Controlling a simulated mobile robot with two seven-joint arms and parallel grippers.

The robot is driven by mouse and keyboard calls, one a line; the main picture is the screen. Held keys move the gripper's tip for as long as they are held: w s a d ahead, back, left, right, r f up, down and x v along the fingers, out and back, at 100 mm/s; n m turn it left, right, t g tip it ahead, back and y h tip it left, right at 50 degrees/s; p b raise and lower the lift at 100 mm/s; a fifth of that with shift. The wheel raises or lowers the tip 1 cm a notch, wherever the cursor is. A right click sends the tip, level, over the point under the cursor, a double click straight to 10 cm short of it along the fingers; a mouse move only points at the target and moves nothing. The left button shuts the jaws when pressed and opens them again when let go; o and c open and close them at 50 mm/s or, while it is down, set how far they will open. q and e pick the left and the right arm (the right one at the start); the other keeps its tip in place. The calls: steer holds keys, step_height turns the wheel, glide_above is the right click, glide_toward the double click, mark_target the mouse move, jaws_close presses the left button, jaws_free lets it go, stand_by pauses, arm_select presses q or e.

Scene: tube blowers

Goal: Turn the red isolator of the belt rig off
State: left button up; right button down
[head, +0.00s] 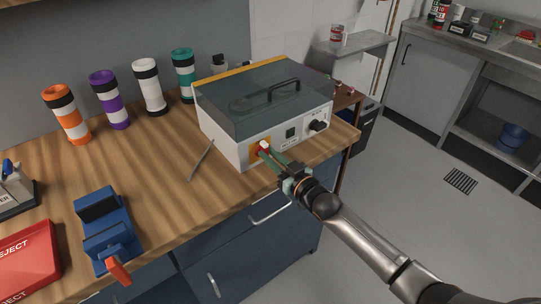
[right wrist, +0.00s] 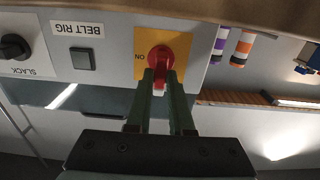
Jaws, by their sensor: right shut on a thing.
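The belt rig (head: 232,142) is a white box with a grey see-through lid and black handle, standing on the wooden bench. Its red isolator (right wrist: 158,55) sits on a yellow plate (right wrist: 170,37) on the front panel, at the panel's left end in the head view. The word ON shows beside the knob, upside down in the right wrist view. My right gripper (head: 268,154) reaches the isolator from the front; it is shut on the red grip, which lies between the two green fingers (right wrist: 160,84). The fingers hide part of the grip. My left gripper is out of view.
A square button (right wrist: 83,59) and a black SLACK knob (right wrist: 13,47) share the panel. A thin grey rod (head: 201,160) lies by the rig. A blue vice (head: 104,228), a red reject tray (head: 28,262) and several banded tubes stand further left. Bench between is clear.

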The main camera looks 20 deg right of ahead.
steer(key=c, duration=0.8)
jaws_free()
steer(key=v, duration=1.2)
steer(key=shift+s, duration=0.25)
steer(key=s+a+f+m+g+h, duration=0.1)
steer(key=s+f+g, duration=0.3)
steer(key=s+f, duration=0.6)
steer(key=s+a+f+m+g+h, duration=0.1)
steer(key=s+a+f+g+h, duration=0.2)
steer(key=s+f, duration=0.8)
steer(key=shift+s+a+g, duration=0.15)
steer(key=shift+a+g, duration=0.25)
steer(key=shift+a, duration=0.05)
